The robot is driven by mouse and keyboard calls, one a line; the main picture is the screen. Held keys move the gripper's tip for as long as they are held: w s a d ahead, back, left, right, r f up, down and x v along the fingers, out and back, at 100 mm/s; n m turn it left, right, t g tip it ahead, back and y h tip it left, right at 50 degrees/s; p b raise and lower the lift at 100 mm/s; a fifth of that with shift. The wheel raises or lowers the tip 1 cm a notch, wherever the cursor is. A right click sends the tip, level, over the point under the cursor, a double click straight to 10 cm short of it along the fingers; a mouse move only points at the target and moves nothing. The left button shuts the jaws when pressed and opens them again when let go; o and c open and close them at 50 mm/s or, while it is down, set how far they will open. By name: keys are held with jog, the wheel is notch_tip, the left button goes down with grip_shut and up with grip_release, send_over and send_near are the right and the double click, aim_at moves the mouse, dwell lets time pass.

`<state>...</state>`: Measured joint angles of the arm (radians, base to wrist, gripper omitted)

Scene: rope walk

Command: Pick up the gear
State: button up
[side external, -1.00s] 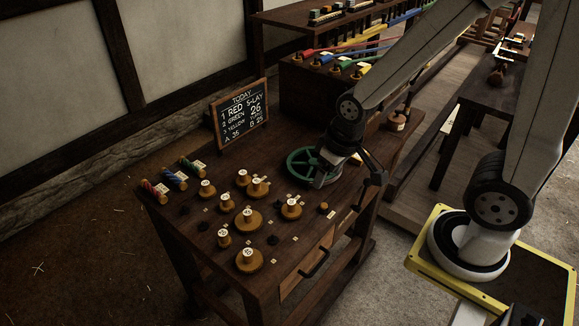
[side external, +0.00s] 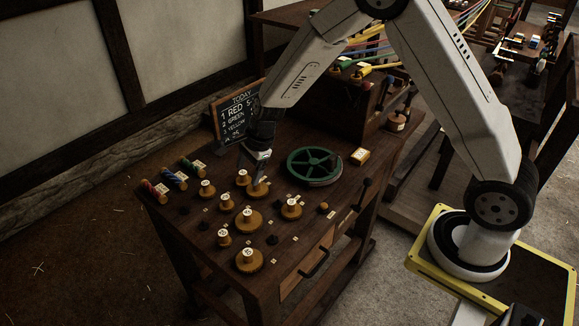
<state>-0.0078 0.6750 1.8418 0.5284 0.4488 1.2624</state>
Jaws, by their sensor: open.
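Several round amber gears with pale numbered tops stand on the dark wooden table, and I cannot tell which one the task means. My gripper (side external: 252,172) is open, pointing down at the back of this group. A gear (side external: 258,189) lies just under the fingers, and a smaller one (side external: 242,179) stands close on their left. Whether the fingers touch either is too small to tell. Nearer the front are a large gear (side external: 248,222), another at the front (side external: 248,262), a small one (side external: 224,239) and one on the right (side external: 292,208).
A chalkboard (side external: 238,115) stands behind, close to my wrist. Coloured spools (side external: 174,180) line the left edge. Dark pegs stick up between the gears.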

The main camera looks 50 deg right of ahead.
aim_at(226, 196)
jog(key=w+a+f+m+y, duration=0.1)
jog(key=w+f+m, duration=0.3)
jog(key=w+m, duration=0.1)
jog(key=shift+a+f+m, duration=0.2)
jog(key=shift+a+m, duration=0.1)
jog(key=shift+m, duration=0.3)
jog(key=shift+f, duration=0.1)
jog(key=shift+x, duration=1.2)
jog(key=shift+f, duration=0.1)
jog(key=shift+x, duration=2.55)
jog(key=shift+d, duration=0.1)
grip_shut()
